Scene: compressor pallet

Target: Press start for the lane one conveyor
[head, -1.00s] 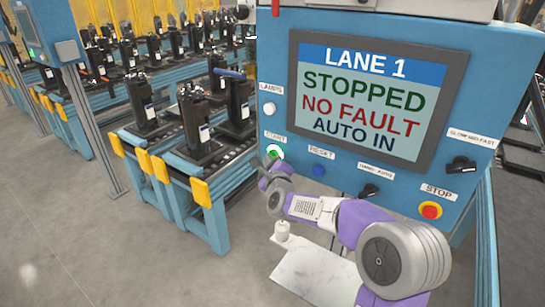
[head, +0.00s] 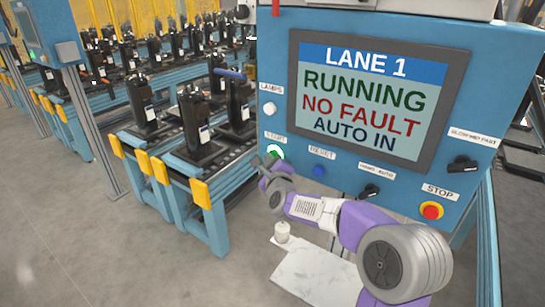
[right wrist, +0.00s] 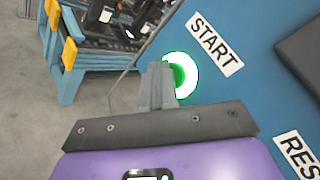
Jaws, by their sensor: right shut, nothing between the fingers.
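The blue lane 1 panel (head: 470,80) fills the right of the head view. Its screen (head: 362,100) reads LANE 1, RUNNING, NO FAULT, AUTO IN. The green start button (head: 276,151) sits at the panel's lower left under the START label; in the right wrist view the button (right wrist: 181,76) shows green inside a bright white ring. My right gripper (head: 267,162) is shut and empty, its tips at the button and covering part of it. I cannot tell whether they still touch it. My left gripper is not in view.
A blue reset button (head: 319,171), a black selector knob (head: 369,191) and a red stop button (head: 431,210) lie along the panel's lower edge. The conveyor (head: 185,165) with black compressors stands at the left. Grey floor is open in front.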

